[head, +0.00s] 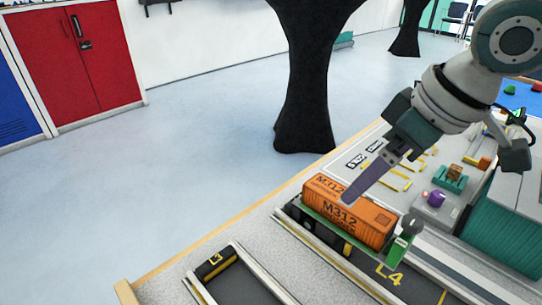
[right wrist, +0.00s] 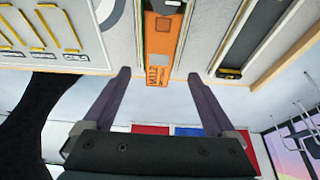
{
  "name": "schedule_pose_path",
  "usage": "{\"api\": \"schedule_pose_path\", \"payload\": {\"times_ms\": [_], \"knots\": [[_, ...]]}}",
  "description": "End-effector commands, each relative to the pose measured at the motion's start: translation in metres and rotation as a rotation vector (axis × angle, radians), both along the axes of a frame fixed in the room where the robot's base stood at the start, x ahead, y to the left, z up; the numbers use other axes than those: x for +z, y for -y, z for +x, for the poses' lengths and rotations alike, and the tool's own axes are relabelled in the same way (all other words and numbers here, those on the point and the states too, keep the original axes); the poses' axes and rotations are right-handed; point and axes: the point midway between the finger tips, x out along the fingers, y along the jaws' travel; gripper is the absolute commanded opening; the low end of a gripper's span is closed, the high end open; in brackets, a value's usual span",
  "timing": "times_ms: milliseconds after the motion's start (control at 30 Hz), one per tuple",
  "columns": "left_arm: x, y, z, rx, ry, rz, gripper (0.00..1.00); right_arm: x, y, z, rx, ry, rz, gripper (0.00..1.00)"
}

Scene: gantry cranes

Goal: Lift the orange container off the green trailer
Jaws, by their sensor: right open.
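The orange container (head: 350,217), marked M312, sits on the green trailer (head: 399,252), whose edge and end show around it at the table's front. My right gripper (head: 348,198) is just above the container, its purple finger overlapping the container's top in the head view. In the right wrist view the gripper (right wrist: 159,73) is open and empty, with its two fingers wide apart. The container (right wrist: 162,38) shows beyond and between the fingertips there, not gripped. Much of the trailer is hidden under the container. My left gripper is not in view.
The trailer stands in a dark lane marked L4 (head: 389,274), with pale rails alongside. An empty lane marked L3 (head: 216,260) lies to the left. A purple piece (head: 436,198) and a teal cradle (head: 449,178) stand to the right. A ribbed teal block (head: 505,235) is at the right.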

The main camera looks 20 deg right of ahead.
Motion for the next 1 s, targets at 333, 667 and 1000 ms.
{"api": "schedule_pose_path", "payload": {"times_ms": [333,667,1000], "knots": [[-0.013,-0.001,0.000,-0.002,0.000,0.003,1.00,-0.041,-0.005,0.013,0.000,-0.002,0.000,0.91],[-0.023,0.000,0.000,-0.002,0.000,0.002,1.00,-0.073,-0.009,0.025,0.003,0.001,-0.002,0.91],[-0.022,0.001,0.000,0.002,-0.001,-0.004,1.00,-0.072,-0.008,0.024,0.003,0.000,-0.001,0.73]]}}
